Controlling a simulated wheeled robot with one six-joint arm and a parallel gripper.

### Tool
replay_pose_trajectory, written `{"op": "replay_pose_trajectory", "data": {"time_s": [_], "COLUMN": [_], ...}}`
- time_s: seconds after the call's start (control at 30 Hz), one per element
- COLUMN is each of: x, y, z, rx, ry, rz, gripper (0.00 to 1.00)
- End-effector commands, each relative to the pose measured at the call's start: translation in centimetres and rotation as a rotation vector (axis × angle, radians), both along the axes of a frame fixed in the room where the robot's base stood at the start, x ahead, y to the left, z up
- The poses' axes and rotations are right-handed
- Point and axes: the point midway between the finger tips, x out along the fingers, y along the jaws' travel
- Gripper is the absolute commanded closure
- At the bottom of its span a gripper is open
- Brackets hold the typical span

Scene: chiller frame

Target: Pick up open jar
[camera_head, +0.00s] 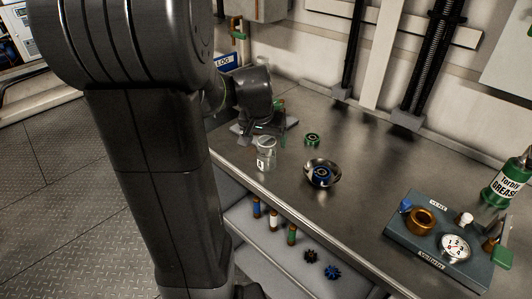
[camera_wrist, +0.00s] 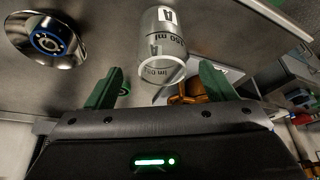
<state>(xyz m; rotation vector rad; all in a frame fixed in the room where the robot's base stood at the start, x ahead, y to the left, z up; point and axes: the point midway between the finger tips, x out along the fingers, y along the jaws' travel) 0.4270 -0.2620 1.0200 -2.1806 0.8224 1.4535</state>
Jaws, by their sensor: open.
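The open jar (camera_head: 264,156) is a clear, upright container with a dark letter on a white label, on the metal bench near its front edge. In the head view my gripper is mostly hidden behind my dark wrist, just behind and left of the jar.
A metal bowl (camera_head: 336,180) with a blue ringed part stands right of the jar, and a green ring (camera_head: 312,140) lies behind it. A blue valve panel (camera_head: 401,232) and a grease bottle (camera_head: 507,182) are farther right.

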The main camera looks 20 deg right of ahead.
Motion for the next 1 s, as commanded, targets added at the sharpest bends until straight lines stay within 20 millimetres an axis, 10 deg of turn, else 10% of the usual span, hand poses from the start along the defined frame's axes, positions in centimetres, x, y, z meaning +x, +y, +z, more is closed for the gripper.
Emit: {"op": "replay_pose_trajectory", "data": {"time_s": [0.63, 0.9, 1.0], "x": [1.9, 1.9, 1.9], "y": [-1.3, -1.3, -1.3], "z": [-3.9, -3.9, -3.9], "rx": [0.001, 0.001, 0.001], "ry": [0.001, 0.001, 0.001], "rz": [0.0, 0.0, 0.0], "gripper": [0.22, 0.71, 0.71]}}
